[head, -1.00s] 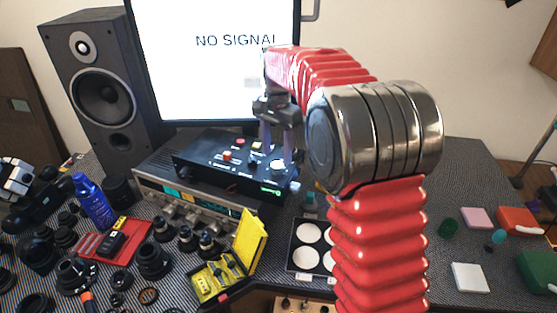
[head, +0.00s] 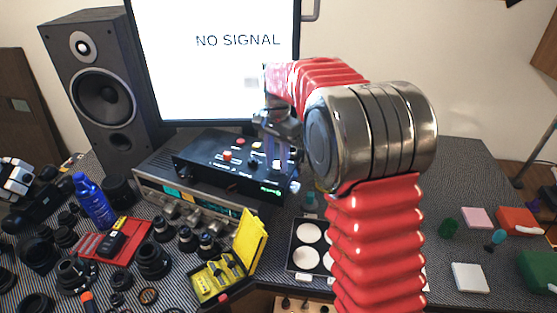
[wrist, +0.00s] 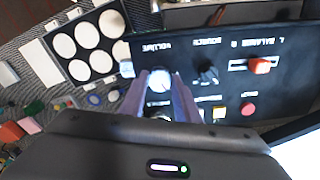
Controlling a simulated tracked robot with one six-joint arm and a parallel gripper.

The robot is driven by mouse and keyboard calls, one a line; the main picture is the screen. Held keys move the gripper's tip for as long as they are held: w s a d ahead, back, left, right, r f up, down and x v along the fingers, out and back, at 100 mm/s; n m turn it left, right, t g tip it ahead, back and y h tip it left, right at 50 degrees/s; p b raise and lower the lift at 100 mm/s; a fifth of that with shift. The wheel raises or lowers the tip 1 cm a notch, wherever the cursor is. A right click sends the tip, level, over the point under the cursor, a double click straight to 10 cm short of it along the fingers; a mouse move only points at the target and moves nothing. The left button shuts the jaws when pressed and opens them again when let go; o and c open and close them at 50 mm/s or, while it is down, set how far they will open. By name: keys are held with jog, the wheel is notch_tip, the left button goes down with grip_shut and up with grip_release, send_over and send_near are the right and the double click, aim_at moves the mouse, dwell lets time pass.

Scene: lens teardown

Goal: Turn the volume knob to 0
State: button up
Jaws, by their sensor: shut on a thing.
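The black control box (head: 205,160) sits on top of the silver receiver (head: 150,182), below the monitor. My gripper (head: 275,160) reaches down onto the right part of the box. In the wrist view, the pale round volume knob (wrist: 160,80) lies between the tips of my gripper (wrist: 161,86), beside its inverted label. The fingers are shut on the knob from both sides. A black knob (wrist: 207,73), an orange slider (wrist: 260,65) and a red button (wrist: 248,108) are on the same panel. The knob's pointer and scale are too blurred to read.
The monitor (head: 215,80) stands close behind the box, and a speaker (head: 100,95) is at the left. An open yellow case (head: 248,240) and a tray of white discs (head: 309,232) lie in front. Several lens parts crowd the left of the table.

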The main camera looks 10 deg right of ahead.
jog(key=shift+c, duration=1.4)
jog(key=shift+d, duration=0.35)
jog(key=shift+c, duration=0.5)
jog(key=shift+a, duration=0.2)
jog(key=shift+n, duration=0.4)
jog(key=n, duration=0.5)
jog(key=shift+s, duration=0.1)
jog(key=n, duration=0.6)
jog(key=shift+a, duration=0.1)
